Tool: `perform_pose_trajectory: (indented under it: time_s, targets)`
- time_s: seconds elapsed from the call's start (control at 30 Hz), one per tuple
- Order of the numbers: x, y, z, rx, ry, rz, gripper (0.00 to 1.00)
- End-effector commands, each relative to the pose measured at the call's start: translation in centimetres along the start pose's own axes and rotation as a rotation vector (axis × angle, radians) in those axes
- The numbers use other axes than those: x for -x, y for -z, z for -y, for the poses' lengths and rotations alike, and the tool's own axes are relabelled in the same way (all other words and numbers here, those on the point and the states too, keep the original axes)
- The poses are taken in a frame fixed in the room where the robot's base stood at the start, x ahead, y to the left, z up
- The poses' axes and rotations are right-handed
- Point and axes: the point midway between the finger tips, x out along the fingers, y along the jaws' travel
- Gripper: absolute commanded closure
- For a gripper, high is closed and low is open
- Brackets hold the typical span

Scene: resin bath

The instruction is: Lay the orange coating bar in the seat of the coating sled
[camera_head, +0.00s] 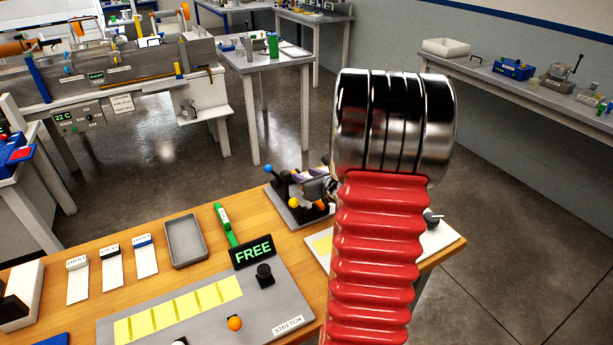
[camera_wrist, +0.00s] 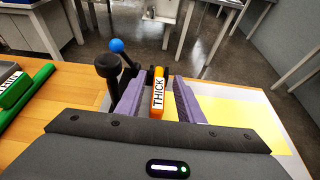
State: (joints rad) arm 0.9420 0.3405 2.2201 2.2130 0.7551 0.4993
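The orange coating bar (camera_wrist: 158,94), with a white label reading THICK, shows in the wrist view between the two purple fingers of my gripper (camera_wrist: 161,88). The fingers stand on either side of it with narrow gaps and do not appear closed on it. In the head view my gripper (camera_head: 314,182) is small and partly hidden behind my arm, over a dark grey stand (camera_head: 288,211) at the bench's far edge. I cannot make out the coating sled's seat clearly; what lies under the bar is hidden.
A blue-knobbed lever (camera_wrist: 117,46) and a black knob (camera_wrist: 107,66) stand close left of my fingers. A yellow sheet (camera_wrist: 243,118) lies to the right. The FREE sign (camera_head: 253,252), grey tray (camera_head: 185,240) and STRETCH plate (camera_head: 215,305) are on the wooden bench.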

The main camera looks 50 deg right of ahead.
Motion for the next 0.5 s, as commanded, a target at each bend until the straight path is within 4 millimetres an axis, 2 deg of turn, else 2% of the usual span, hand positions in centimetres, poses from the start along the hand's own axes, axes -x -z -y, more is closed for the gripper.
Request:
perform_pose_trajectory:
  time_s: [0.5]
  targets:
    - [6.8,-0.1,0.1,0.002,0.003,0.003,0.66]
